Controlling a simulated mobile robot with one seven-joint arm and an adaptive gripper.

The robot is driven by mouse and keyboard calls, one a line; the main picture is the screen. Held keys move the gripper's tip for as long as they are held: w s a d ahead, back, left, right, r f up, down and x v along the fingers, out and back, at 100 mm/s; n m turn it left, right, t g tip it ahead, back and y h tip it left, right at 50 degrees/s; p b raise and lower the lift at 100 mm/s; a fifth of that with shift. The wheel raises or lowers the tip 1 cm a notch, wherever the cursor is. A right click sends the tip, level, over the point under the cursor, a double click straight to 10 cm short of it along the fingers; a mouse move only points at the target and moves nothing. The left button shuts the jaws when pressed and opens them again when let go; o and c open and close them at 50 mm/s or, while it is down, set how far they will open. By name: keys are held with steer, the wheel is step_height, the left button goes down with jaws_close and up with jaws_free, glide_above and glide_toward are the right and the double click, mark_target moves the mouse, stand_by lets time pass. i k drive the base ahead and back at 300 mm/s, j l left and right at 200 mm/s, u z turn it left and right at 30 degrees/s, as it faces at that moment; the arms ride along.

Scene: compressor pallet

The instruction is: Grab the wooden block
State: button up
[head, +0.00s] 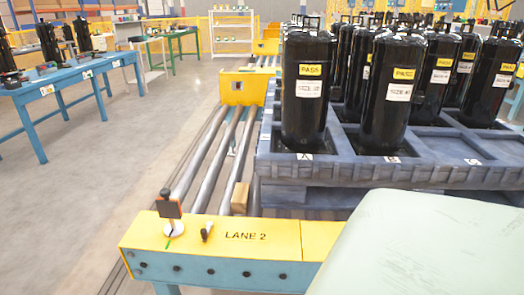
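A small light-brown wooden block (240,198) sits at the near end of the roller conveyor, just behind the yellow end plate marked LANE 2 (283,238). It lies between the metal rollers and the blue-grey pallet at its right. Its lower part is hidden behind the end plate. My gripper is not in view.
The pallet (268,168) carries several black compressors (307,90) with PASS labels. Blue tables (62,87) stand at left; the floor between is clear.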

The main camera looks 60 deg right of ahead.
mark_target(240, 201)
steer(key=z, duration=1.5)
steer(key=i+l+u, duration=0.3)
steer(key=l+u, duration=0.3)
steer(key=l, duration=0.15)
steer(key=i+l+u, duration=0.1)
steer(key=l+u, duration=0.2)
steer(key=l, duration=0.15)
steer(key=l+u, duration=0.3)
steer(key=l, duration=0.15)
steer(key=i+l, duration=0.05)
